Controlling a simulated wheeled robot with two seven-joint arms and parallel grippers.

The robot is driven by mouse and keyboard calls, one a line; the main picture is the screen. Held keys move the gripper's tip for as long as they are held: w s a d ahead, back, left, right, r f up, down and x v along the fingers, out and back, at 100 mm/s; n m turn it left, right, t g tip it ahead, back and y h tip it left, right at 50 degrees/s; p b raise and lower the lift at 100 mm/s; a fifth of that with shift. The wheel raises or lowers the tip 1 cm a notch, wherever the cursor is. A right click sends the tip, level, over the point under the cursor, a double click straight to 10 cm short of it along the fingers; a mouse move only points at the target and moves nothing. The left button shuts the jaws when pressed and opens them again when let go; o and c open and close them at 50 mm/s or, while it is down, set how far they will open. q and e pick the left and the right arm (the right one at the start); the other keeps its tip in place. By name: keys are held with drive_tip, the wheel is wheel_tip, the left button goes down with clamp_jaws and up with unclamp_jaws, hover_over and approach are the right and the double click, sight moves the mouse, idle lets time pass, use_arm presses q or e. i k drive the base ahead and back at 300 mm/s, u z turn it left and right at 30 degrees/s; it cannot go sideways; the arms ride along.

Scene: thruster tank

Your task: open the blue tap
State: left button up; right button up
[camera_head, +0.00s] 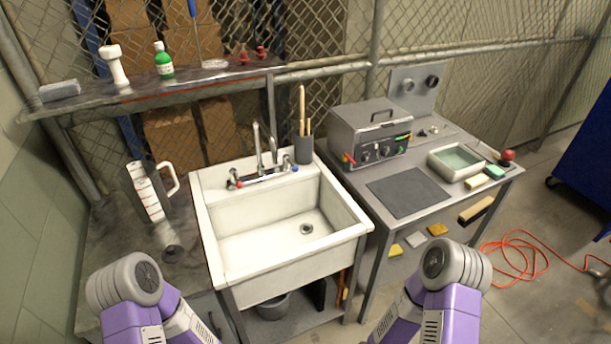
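A white utility sink (275,230) stands in the middle, with a chrome faucet (262,150) at its back. The blue tap (294,167) is the small handle on the right of the faucet base. A red tap (238,184) is the matching handle on the left. Both are too small to tell how far they are turned. My two purple and grey arms reach in from the bottom, left and right, well in front of the sink and apart from the taps. The gripper fingers do not show on either arm.
A dark container with brushes (303,149) stands right of the blue tap. A measuring jug (147,192) is on the left counter. A grey machine (370,134) and a tray (456,161) sit on the right bench. A shelf (160,88) crosses behind. The sink basin is empty.

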sight(285, 158)
drive_tip(key=z, duration=0.5)
drive_tip(key=i, duration=0.7)
drive_tip(key=u, duration=1.65)
